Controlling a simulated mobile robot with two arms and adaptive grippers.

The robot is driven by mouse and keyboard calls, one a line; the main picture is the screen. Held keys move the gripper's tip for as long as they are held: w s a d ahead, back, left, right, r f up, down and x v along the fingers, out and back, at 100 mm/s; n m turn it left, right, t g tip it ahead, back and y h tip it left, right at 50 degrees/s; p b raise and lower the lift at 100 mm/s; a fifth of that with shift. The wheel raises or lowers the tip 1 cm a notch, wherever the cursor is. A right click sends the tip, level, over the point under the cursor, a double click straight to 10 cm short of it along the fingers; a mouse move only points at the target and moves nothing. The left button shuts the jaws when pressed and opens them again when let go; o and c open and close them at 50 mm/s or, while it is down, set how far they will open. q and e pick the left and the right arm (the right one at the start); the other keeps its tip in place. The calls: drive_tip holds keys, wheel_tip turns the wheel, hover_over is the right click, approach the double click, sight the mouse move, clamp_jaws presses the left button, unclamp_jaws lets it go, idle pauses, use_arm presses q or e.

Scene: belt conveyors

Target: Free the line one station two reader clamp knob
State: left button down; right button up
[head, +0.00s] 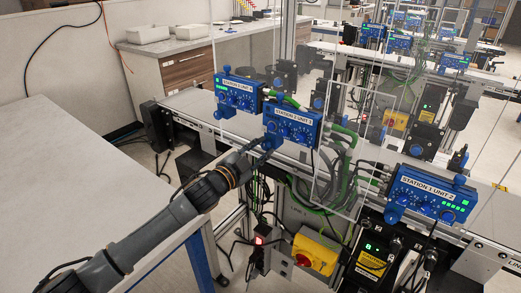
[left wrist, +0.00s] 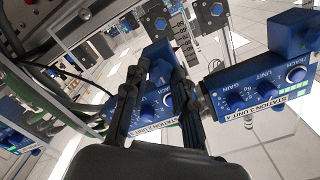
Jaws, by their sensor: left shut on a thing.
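Three blue reader units are mounted along the near conveyor in the head view. The middle reader (head: 292,125) has a station label too small to read surely; the right reader (head: 432,192) appears labelled Station 1 Unit 2, and the left reader (head: 238,92) stands behind. My left gripper (head: 264,147) is at the lower left of the middle reader, shut on its blue clamp knob, which the fingers mostly hide. In the left wrist view my left gripper (left wrist: 162,68) reaches over the middle reader (left wrist: 179,112). My right gripper is not in view.
A grey table (head: 75,165) fills the left. A clear panel (head: 337,178) stands between the middle and right readers, with green and grey cables around it. A yellow switch box (head: 315,253) hangs below. Another reader (left wrist: 262,82) is close beside the fingers.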

use_arm(q)
drive_tip(key=n+p, duration=0.2)
drive_tip(key=n, duration=0.1)
drive_tip(key=shift+n, duration=0.3)
drive_tip(key=n+p, duration=0.1)
drive_tip(key=n, duration=0.8)
drive_tip(key=shift+f+n, duration=0.1)
drive_tip(key=shift+n, duration=0.3)
drive_tip(key=n, duration=0.6)
